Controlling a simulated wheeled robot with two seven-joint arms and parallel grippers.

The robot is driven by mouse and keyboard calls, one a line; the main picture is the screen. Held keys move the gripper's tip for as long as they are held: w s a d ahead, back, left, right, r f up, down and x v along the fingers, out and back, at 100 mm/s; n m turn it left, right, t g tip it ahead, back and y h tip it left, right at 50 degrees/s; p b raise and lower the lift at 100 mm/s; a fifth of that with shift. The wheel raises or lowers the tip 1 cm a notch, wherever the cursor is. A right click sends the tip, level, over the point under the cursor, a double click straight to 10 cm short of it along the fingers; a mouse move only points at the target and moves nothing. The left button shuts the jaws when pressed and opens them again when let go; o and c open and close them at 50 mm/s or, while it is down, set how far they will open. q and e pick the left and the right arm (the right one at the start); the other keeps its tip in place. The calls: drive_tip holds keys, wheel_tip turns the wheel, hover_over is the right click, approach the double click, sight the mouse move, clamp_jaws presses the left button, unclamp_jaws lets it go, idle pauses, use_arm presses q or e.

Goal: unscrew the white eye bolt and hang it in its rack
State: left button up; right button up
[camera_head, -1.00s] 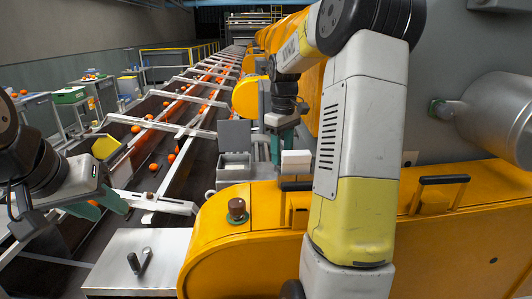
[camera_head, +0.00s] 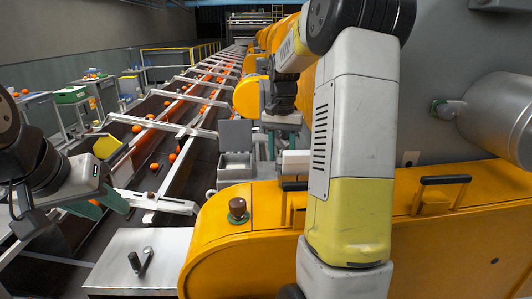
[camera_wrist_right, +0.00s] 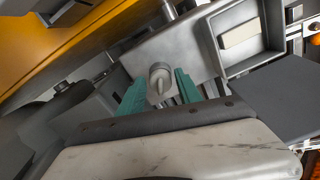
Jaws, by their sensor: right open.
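In the right wrist view, a pale grey-white eye bolt (camera_wrist_right: 160,80) with a raised loop stands between the green fingers of my right gripper (camera_wrist_right: 158,88). The fingers are apart, with one on each side of it, and I see gaps, so it is not clasped. In the head view my right gripper (camera_head: 277,140) is over the machine beside the open grey box, and the bolt cannot be made out there. My left gripper (camera_head: 98,207) is at the left, its green fingers apart and empty, away from the bolt. I cannot make out the rack for certain.
An open grey box (camera_head: 235,172) with a raised lid stands left of my right gripper. The yellow machine cover (camera_head: 240,235) and a white block (camera_head: 296,162) are close in front. A metal table (camera_head: 130,265) is at lower left. Oranges lie on the conveyor (camera_head: 180,135).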

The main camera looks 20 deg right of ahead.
drive_tip(key=c, duration=0.7)
drive_tip(key=n, duration=0.5)
drive_tip(key=shift+d+n, duration=0.1)
drive_tip(key=shift+n, duration=0.2)
drive_tip(key=shift+c, duration=0.2)
drive_tip(key=n, duration=0.6)
drive_tip(key=shift+d+n, duration=0.1)
drive_tip(key=shift+n, duration=0.2)
drive_tip(key=o, duration=0.7)
drive_tip(key=shift+o, duration=0.2)
